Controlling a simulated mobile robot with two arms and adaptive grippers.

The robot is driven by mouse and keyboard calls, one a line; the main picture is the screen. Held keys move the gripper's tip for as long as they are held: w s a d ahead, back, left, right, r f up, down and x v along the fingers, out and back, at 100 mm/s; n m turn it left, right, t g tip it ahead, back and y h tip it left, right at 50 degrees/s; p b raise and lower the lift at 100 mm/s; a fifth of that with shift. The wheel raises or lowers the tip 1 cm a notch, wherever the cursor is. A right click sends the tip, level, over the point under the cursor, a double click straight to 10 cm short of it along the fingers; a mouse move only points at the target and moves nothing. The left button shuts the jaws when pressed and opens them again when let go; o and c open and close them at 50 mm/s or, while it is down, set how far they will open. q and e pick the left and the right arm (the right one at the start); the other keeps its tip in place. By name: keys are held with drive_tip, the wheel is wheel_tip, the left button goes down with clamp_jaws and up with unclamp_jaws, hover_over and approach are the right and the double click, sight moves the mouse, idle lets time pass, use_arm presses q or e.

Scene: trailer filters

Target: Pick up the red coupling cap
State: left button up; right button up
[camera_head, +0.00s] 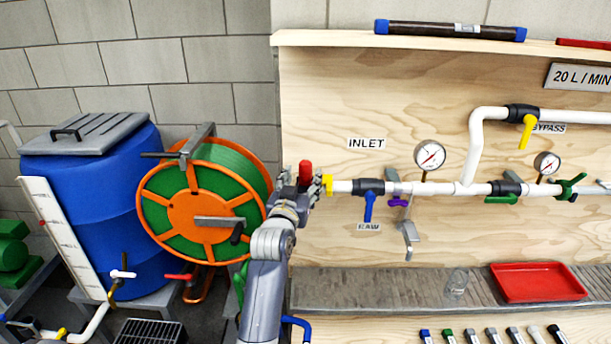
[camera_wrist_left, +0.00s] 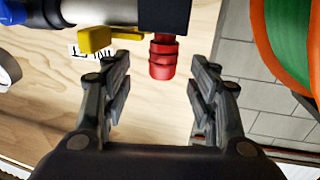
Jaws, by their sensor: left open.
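The red coupling cap (camera_head: 305,172) shows in the head view at the left end of the pipe, just left of the yellow fitting (camera_head: 327,184). In the left wrist view the red cap (camera_wrist_left: 163,58) is a ribbed cylinder attached to a dark coupling (camera_wrist_left: 165,15). My left gripper (camera_head: 308,190) is at the cap in the head view and partly hides the pipe end. In the left wrist view my left gripper (camera_wrist_left: 163,85) is open, with a finger on each side of the cap's line and the cap near the fingertips. I see no contact. My right gripper is not in view.
A hose reel (camera_head: 196,215) with green hose and a blue barrel (camera_head: 95,205) stand to the left. The pipe carries a blue-handled valve (camera_head: 368,205) and a gauge (camera_head: 430,156). A red tray (camera_head: 538,282) and a clear glass (camera_head: 457,281) rest on the ledge below.

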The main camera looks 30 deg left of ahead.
sight(303, 173)
use_arm(q)
drive_tip(key=shift+a+p+x, duration=0.2)
drive_tip(key=shift+p+x, duration=0.75)
drive_tip(key=shift+x, duration=1.3)
drive_tip(key=shift+w+a+f, duration=0.25)
drive_tip(key=shift+w+f, duration=0.05)
drive_tip(key=shift+w, duration=0.25)
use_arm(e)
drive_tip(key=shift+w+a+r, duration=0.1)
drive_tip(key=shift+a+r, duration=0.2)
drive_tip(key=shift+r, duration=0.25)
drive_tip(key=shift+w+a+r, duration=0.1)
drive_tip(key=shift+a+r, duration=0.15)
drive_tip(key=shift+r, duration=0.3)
use_arm(q)
drive_tip(key=c, duration=1.2)
drive_tip(key=shift+o, duration=0.2)
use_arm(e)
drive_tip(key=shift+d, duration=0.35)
